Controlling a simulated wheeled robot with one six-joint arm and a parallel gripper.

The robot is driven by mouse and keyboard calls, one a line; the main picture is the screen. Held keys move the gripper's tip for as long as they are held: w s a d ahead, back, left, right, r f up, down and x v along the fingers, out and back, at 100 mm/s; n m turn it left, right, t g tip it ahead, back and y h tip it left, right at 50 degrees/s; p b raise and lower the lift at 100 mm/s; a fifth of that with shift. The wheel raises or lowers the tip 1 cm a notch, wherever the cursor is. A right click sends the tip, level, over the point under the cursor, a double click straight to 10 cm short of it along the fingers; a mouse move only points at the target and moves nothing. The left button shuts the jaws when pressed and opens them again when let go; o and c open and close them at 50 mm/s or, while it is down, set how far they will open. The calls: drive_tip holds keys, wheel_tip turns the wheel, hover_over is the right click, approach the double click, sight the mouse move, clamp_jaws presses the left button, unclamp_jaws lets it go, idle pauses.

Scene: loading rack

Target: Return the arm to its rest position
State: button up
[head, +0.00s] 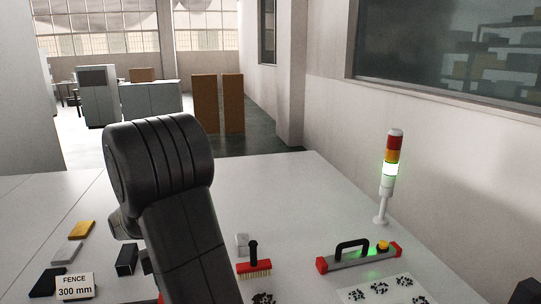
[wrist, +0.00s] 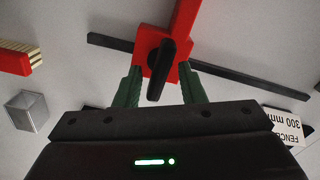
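In the wrist view my gripper (wrist: 161,85) has its two green fingers apart, with a gap between them. A red clamp-like piece (wrist: 148,38) with a black lever (wrist: 160,68) lies in front of and between the fingertips. I see no clear grip on it, and whether a finger touches it cannot be told. In the head view my dark arm stands in the middle foreground, and my gripper is hidden behind it.
A long black bar (wrist: 250,80) crosses behind the red piece. The white table holds a fence sign (head: 75,287), a red brush (head: 254,267), a red-ended bar with a handle (head: 358,257), and a lit signal tower (head: 391,170). The far middle table is clear.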

drive_tip(key=n, duration=0.5)
drive_tip(key=shift+n+p, duration=0.3)
idle(0.4)
